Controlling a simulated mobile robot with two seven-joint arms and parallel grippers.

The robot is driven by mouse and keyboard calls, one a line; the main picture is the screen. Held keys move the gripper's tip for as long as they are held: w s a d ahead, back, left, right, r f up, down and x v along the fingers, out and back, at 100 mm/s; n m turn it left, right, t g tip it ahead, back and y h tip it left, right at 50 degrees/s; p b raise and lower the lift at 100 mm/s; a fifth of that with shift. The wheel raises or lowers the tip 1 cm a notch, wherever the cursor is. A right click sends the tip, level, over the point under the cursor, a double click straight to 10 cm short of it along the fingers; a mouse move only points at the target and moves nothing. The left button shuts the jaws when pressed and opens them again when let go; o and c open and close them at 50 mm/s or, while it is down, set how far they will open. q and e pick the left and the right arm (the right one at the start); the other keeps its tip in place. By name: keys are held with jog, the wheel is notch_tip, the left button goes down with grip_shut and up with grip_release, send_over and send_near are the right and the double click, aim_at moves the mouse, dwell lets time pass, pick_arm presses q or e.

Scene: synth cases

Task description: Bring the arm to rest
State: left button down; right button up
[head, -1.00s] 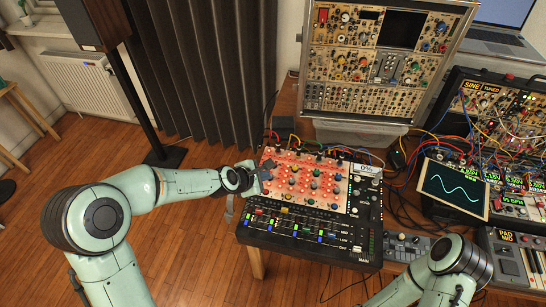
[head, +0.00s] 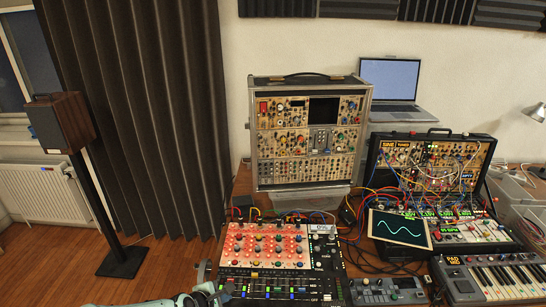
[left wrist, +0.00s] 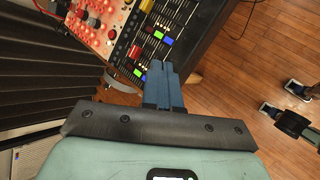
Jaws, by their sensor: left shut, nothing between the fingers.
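My left gripper (left wrist: 165,85) shows in the left wrist view with its two dark blue fingers shut together and nothing between them. Its fingertips point toward the front edge of the mixer (left wrist: 170,30), over or close to its sliders; I cannot tell whether they touch. In the head view only a small part of my left arm shows at the bottom edge, beside the left front corner of the mixer (head: 270,288).
A red-lit knob panel (head: 265,245) tops the mixer. Behind stand a modular synth case (head: 305,140), a laptop (head: 390,80) and a cabled case (head: 435,165). A keyboard (head: 490,278) is at right. A speaker (head: 60,120) stands left. Wooden floor (left wrist: 240,80) is open beside the mixer.

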pick_arm(q)
jog(key=s+f+m+g, duration=0.3)
jog(key=s+f+m, duration=0.3)
jog(key=f, duration=0.8)
jog(key=s+f+m+g, duration=0.2)
jog(key=s+f+m, duration=0.3)
jog(key=s, duration=0.7)
jog(key=s+d+f+m+g, duration=0.1)
jog(key=s+f+m+g, duration=0.2)
jog(key=s, duration=1)
notch_tip(320, 180, down, 5)
jog(key=m, duration=0.2)
jog(key=shift+d+f+m+g, duration=0.15)
jog(key=shift+d+m+g, duration=0.1)
jog(key=shift+m+g, duration=0.05)
pick_arm(e)
jog(key=shift+w+f, duration=0.1)
jog(key=shift+w, duration=0.35)
